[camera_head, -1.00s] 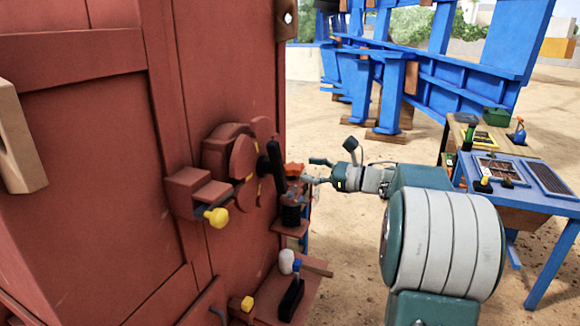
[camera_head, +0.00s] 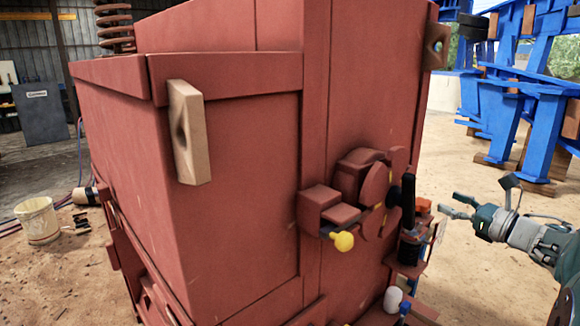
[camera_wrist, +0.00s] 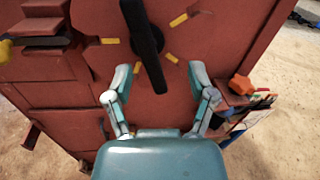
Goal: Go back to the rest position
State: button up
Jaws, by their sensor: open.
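My gripper (camera_head: 462,206) is at the right in the head view, open and empty, to the right of the red crusher (camera_head: 240,170). In the wrist view my gripper (camera_wrist: 158,82) has its two teal fingers spread apart. The black handle (camera_wrist: 143,45) on the crusher's round red disc lies beyond and between the fingertips in that view; I cannot see contact. The black handle also shows in the head view (camera_head: 408,204), with a visible gap between it and my fingers.
A yellow knob (camera_head: 343,241) sticks out from the crusher's side. An orange-red part (camera_head: 423,205) sits on a small shelf beside the handle. Blue steel frames (camera_head: 545,120) stand behind my arm. A bucket (camera_head: 38,220) is on the sand at left. Sandy ground is open at lower right.

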jog(key=w+a+r+m+t+h, duration=0.1)
jog(key=a+r+m+h, duration=0.25)
jog(key=m, duration=0.35)
jog(key=a+r+m+t+h, duration=0.2)
jog(key=m+h, duration=0.3)
jog(key=m, duration=0.2)
jog(key=s+a+f+m+g, duration=0.4)
jog(key=s+a+f+m, duration=0.2)
jog(key=s+m, duration=0.3)
jog(key=s+a+f+m+g, duration=0.4)
jog(key=s+a+f+m, duration=0.2)
jog(key=s+m, duration=0.3)
jog(key=s+a+f+m+g, duration=0.5)
jog(key=s+a+f+m, duration=0.1)
jog(key=s+m, duration=0.4)
jog(key=shift+f+m, duration=0.45)
jog(key=shift+m, duration=0.45)
